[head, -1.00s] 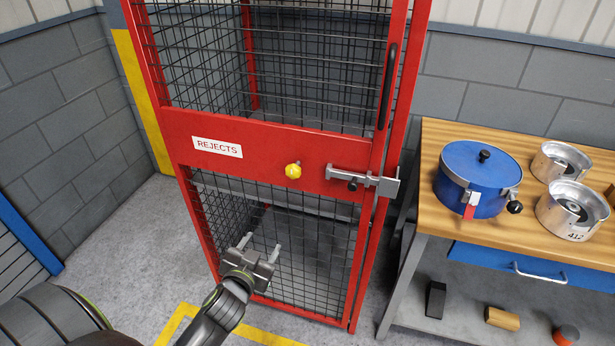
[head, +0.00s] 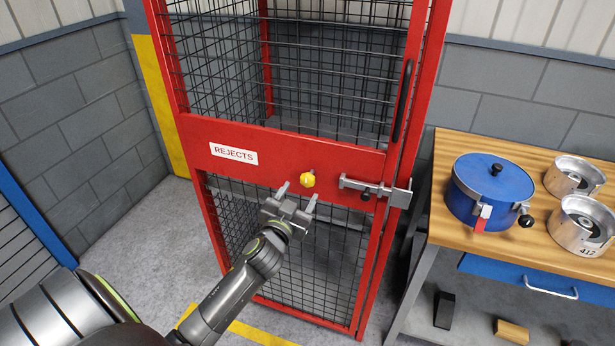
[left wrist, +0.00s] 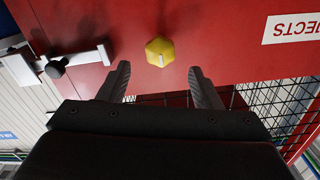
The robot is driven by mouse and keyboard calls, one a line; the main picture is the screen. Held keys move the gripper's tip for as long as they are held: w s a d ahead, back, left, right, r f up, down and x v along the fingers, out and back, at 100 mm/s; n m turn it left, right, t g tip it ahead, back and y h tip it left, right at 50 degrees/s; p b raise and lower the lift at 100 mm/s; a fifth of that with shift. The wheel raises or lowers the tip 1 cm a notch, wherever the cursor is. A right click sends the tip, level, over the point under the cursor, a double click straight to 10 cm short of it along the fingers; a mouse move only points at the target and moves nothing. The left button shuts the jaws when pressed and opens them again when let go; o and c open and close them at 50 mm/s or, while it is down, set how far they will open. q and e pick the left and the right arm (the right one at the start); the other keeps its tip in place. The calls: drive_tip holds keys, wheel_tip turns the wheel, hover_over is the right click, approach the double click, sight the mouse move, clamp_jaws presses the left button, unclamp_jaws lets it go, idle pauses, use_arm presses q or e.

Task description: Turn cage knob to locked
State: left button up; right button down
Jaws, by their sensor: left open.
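The yellow cage knob (head: 307,179) sits on the red crossbar of the cage door (head: 350,160), between the REJECTS label (head: 233,153) and the metal slide latch (head: 376,190). In the left wrist view the knob (left wrist: 160,51) is faceted, with a pale mark on its lower part. My left gripper (head: 297,193) is open and empty, just below the knob in the head view. In the left wrist view its fingers (left wrist: 160,84) stand on either side of the knob's line, and the knob shows beyond their tips, apart from both. My right gripper is out of view.
A wooden-topped workbench (head: 455,230) stands right of the cage, with a blue lidded pot (head: 480,205) and metal housings (head: 582,225) on it. Black mesh (head: 325,265) fills the door below the crossbar. Open floor lies left of the cage.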

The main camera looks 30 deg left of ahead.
sight(307, 182)
use_arm(q)
drive_tip(key=x, duration=0.7)
drive_tip(key=shift+p, duration=0.35)
drive_tip(key=c, duration=1)
drive_tip(key=shift+s, duration=0.1)
